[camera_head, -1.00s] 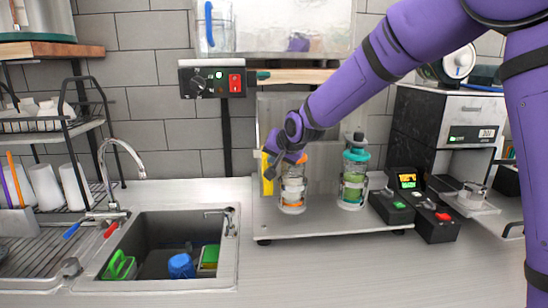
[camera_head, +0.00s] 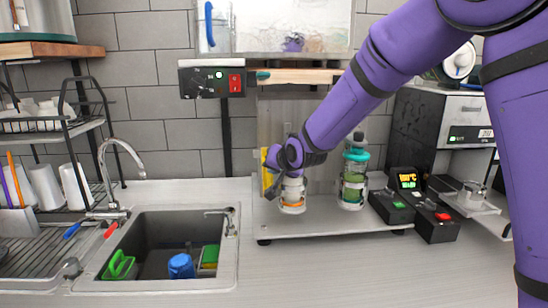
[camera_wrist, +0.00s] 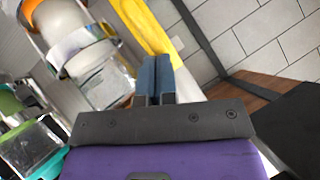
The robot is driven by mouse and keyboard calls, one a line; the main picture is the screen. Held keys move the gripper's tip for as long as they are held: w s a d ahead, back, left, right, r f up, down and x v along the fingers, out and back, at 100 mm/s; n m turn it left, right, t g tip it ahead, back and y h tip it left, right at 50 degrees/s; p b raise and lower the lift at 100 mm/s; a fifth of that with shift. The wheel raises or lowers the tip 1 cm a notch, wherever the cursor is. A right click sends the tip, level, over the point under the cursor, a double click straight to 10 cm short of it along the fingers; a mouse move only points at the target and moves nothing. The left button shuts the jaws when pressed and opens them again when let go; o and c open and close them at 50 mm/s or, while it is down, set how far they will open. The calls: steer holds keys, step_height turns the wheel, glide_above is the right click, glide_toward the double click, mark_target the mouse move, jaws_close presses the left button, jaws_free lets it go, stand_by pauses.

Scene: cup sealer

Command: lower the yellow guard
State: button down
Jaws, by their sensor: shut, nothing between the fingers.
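The yellow guard (camera_head: 266,181) is a narrow upright strip at the left end of the sealing machine, partly hidden behind my gripper in the head view. In the wrist view the yellow guard (camera_wrist: 143,27) runs just beyond my fingertips. My gripper (camera_wrist: 154,72) has its blue-grey fingers together with nothing between them. The fingertips overlap the yellow strip in the picture; I cannot tell if they touch it. In the head view my gripper (camera_head: 272,160) is beside the guard, above and left of the left cup.
A cup (camera_head: 292,202) in a holder stands right under my wrist, its top hidden. A teal-lidded cup (camera_head: 353,183) stands to its right. Black control boxes (camera_head: 408,205) sit further right. The sink (camera_head: 165,250) is at left. The front counter is clear.

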step_height(320, 180, down, 11)
steer(key=w+n+t+y, duration=0.1)
steer(key=w+t, duration=0.1)
steer(key=t, duration=0.3)
steer(key=shift+f, duration=0.1)
stand_by(0.3)
stand_by(0.4)
steer(key=v, duration=1)
steer(key=s+d+r+n+g+h, duration=0.1)
steer(key=s+d+r+g+h, duration=0.1)
steer(key=s+d+r, duration=0.35)
steer(key=s+d+r+g+h, duration=0.1)
steer(key=s+d+r+g, duration=0.15)
steer(key=d+r, duration=0.45)
steer(key=s+d+r+g, duration=0.2)
steer(key=s, duration=0.6)
steer(key=s+d+r+g+h, duration=0.1)
steer(key=s+d+r, duration=0.2)
steer(key=s, duration=0.6)
steer(key=s+d+r+g+h, duration=0.1)
steer(key=s+d+r+g, duration=0.1)
steer(key=s, duration=0.7)
steer(key=shift+d+r+g, duration=0.35)
steer(key=shift+d+r, duration=0.05)
steer(key=shift+d, duration=0.1)
